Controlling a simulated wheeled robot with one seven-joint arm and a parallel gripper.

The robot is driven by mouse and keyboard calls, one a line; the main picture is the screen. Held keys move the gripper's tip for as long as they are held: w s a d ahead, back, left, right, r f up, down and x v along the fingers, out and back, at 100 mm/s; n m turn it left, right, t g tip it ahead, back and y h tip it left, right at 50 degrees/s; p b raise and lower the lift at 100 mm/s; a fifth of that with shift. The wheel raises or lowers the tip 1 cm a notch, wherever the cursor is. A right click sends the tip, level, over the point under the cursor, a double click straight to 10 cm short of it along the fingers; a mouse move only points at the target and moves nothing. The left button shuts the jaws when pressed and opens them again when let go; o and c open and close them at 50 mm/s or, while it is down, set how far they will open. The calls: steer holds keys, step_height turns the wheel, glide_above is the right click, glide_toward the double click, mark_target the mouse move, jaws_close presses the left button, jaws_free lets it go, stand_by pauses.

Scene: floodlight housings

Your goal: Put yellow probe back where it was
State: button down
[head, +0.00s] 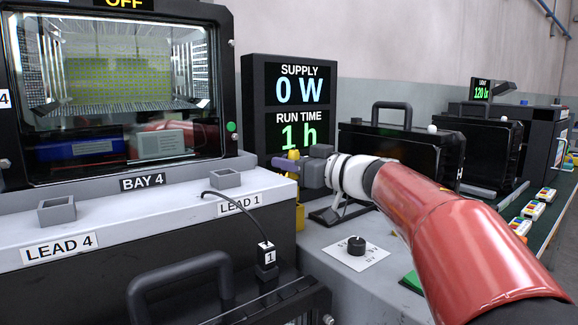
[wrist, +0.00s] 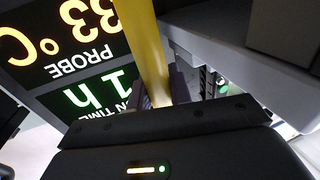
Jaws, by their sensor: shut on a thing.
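My gripper (head: 290,170) is in the middle of the head view, in front of the dark display stand. Its purple-grey fingers (wrist: 162,92) are shut on the yellow probe (wrist: 148,45), which runs up and out of the wrist view. In the head view the yellow probe (head: 293,155) shows at the fingers. A yellow piece (head: 299,216) also shows lower down, beside the bench edge. I cannot tell whether it is part of the probe or a holder. The probe's lower end is hidden.
The display stand (head: 290,118) reads supply 0 W and run time 1 h. A lamp housing (head: 120,90) sits above the BAY 4 label at left. LEAD 1 and LEAD 4 sockets (head: 226,179) (head: 57,210) stand on the grey ledge. A black knob (head: 356,245) is on the bench at right.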

steer(key=shift+f, duration=0.15)
steer(key=c, duration=1.3)
jaws_free()
steer(key=shift+r, duration=0.2)
steer(key=v, duration=1.2)
